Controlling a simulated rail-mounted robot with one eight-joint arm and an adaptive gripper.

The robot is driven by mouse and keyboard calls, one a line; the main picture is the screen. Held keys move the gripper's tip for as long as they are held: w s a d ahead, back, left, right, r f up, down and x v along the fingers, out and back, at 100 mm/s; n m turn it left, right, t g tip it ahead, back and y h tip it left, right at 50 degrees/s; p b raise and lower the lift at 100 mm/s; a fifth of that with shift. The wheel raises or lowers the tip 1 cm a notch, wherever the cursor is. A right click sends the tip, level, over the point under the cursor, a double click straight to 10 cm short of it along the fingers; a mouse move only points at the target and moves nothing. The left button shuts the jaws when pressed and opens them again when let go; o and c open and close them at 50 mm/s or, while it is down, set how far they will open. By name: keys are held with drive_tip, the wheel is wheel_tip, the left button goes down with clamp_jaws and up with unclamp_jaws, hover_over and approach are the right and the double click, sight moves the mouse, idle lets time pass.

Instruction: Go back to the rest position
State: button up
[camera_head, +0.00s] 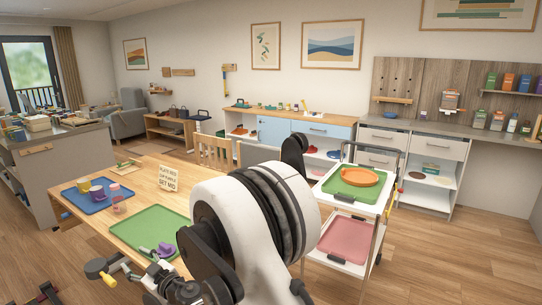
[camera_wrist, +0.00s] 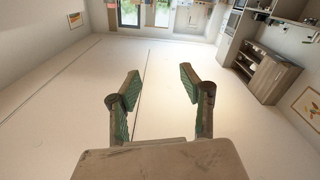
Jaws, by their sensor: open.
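My gripper (camera_wrist: 160,84) shows in the wrist view with its two green-padded fingers spread wide apart. It is open and nothing is between the fingers. Beyond them is only a wide pale surface, with windows at the top and furniture at the right. In the head view my white and black arm fills the lower middle. I cannot clearly make out the fingers there.
A wooden table (camera_head: 150,206) at left holds a blue tray (camera_head: 84,204) with cups and a green tray (camera_head: 140,221) with a purple item. A trolley (camera_head: 324,193) right of my arm carries an orange dish (camera_head: 361,177). Open floor (camera_head: 455,255) lies at right.

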drive_tip(key=w+d+r+m+t+h+b, duration=0.2)
drive_tip(key=w+d+r+m+t, duration=0.15)
drive_tip(key=d, duration=0.45)
drive_tip(key=w+d+r+m+t+h+b, duration=0.2)
drive_tip(key=w+d+r+h+b, duration=0.1)
drive_tip(key=w+d+r, duration=0.3)
drive_tip(key=s+d+m+h+b, duration=0.2)
drive_tip(key=d+m+h+b, duration=0.4)
drive_tip(key=d, duration=1.7)
drive_tip(key=s+d+f+m+g+h+b, duration=0.2)
drive_tip(key=s+d+f+g+h+b, duration=0.25)
drive_tip(key=s+d, duration=0.95)
drive_tip(key=s+d+f+g+b, duration=0.2)
drive_tip(key=s+d+f+b, duration=0.15)
drive_tip(key=s+f, duration=0.45)
drive_tip(key=s+d+f+g+b, duration=0.2)
drive_tip(key=s+d+f+b, duration=0.15)
drive_tip(key=s+f, duration=0.55)
wheel_tip(320, 180, up, 20)
drive_tip(key=s+p, duration=0.2)
drive_tip(key=p, duration=1.7)
drive_tip(key=shift+m, duration=0.45)
